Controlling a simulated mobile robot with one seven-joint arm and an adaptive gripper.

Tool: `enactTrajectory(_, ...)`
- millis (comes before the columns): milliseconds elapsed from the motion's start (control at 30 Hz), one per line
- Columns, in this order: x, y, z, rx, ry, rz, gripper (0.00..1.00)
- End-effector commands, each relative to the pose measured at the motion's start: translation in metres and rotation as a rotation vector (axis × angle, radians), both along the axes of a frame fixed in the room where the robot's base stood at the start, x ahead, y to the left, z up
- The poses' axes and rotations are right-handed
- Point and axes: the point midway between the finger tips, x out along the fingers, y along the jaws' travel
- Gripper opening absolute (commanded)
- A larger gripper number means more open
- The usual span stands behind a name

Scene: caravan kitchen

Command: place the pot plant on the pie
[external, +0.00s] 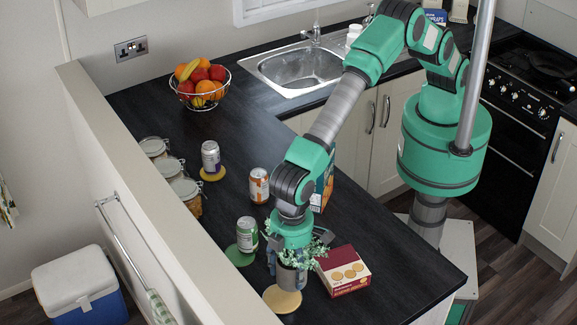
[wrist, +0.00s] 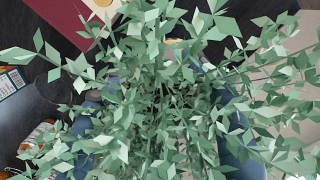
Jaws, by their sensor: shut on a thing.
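The pot plant (external: 308,252) has pale green leaves and a greyish pot. My gripper (external: 289,266) points down and is shut on it, near the front of the dark worktop. Its leaves (wrist: 160,100) fill most of the wrist view and hide the pot and most of the fingers. A round tan disc (external: 282,299) lies just below and in front of the pot; whether the pot touches it I cannot tell. A red and cream box (external: 343,271) with round golden pies or biscuits pictured on it lies right of the plant. I cannot tell which of these is the pie.
An orange-and-white can (external: 259,186) and a blue-green carton (external: 324,187) stand behind. Jars (external: 186,193) line the left ledge. A fruit basket (external: 200,85) is farther back. Worktop right of the box is clear.

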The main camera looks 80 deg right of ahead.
Motion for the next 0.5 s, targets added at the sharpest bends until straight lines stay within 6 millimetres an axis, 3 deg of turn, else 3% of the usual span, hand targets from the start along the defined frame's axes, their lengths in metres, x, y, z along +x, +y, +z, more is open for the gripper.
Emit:
enactTrajectory(167,0.0,0.0,-0.005,0.001,-0.001,0.0,0.16)
enactTrajectory(500,0.0,0.0,-0.034,0.001,0.0,0.0,0.16)
